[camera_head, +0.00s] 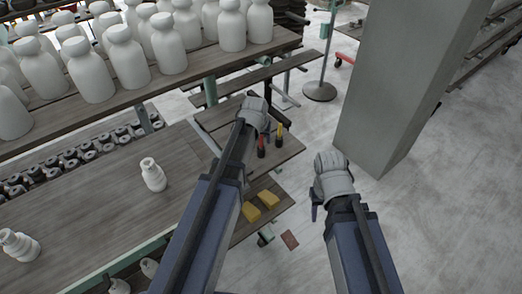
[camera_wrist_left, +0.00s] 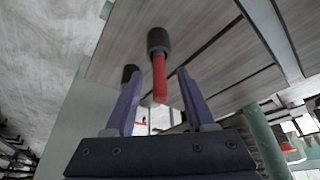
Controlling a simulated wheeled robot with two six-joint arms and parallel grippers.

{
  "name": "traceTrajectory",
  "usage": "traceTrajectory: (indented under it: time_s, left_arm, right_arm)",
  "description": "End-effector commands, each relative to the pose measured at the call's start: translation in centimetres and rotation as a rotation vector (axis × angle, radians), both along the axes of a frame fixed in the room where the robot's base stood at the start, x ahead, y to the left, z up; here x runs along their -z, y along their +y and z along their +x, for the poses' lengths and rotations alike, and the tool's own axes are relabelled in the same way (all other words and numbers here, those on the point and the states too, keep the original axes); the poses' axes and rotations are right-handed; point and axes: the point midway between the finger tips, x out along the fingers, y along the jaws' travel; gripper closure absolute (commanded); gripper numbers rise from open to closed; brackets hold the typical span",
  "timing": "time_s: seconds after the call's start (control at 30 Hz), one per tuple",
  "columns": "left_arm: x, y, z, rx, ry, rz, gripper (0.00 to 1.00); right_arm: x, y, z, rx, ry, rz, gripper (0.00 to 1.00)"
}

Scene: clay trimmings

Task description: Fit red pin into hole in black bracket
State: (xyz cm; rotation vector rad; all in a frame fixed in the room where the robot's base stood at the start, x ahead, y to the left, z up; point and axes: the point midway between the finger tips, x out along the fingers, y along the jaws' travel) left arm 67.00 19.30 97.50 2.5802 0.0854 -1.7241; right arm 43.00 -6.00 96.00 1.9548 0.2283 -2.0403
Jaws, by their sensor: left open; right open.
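The red pin (camera_head: 261,143) stands upright on a small wooden shelf, its lower end in a black cylindrical piece. In the left wrist view the red pin (camera_wrist_left: 159,80) shows between the two purple fingers of my left gripper (camera_wrist_left: 157,84), with a gap on each side. That gripper is open and empty; in the head view my left gripper (camera_head: 255,112) is above and just beyond the pin, its fingers mostly hidden. My right gripper (camera_head: 330,180) is open, off to the right, above the floor. I cannot clearly pick out a black bracket with a hole.
A yellow piece (camera_head: 279,128) with a black base stands right of the pin. Yellow blocks (camera_head: 268,198) lie on a lower shelf. White bottles (camera_head: 128,58) crowd the rack at the back left. A grey pillar (camera_head: 395,80) stands at the right. The floor at far right is clear.

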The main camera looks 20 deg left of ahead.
Motion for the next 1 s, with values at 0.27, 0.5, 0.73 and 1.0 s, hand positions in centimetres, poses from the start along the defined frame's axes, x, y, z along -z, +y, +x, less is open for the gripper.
traceTrajectory:
  time_s: [0.27, 0.5, 0.73, 1.0]
  left_arm:
    - [0.02, -0.02, 0.04, 0.001, 0.000, 0.000, 0.51]
    - [0.02, -0.02, 0.03, 0.001, 0.000, 0.000, 0.78]
    - [0.03, -0.02, 0.04, 0.001, 0.000, 0.000, 1.00]
    - [0.03, -0.02, 0.04, 0.001, 0.000, 0.000, 1.00]
  right_arm:
    - [0.02, 0.00, 0.00, 0.000, 0.000, 0.000, 0.51]
    - [0.02, 0.00, 0.00, 0.000, 0.000, 0.000, 0.51]
    - [0.03, 0.00, 0.00, 0.000, 0.000, 0.000, 0.51]
    - [0.03, 0.00, 0.00, 0.000, 0.000, 0.000, 0.51]
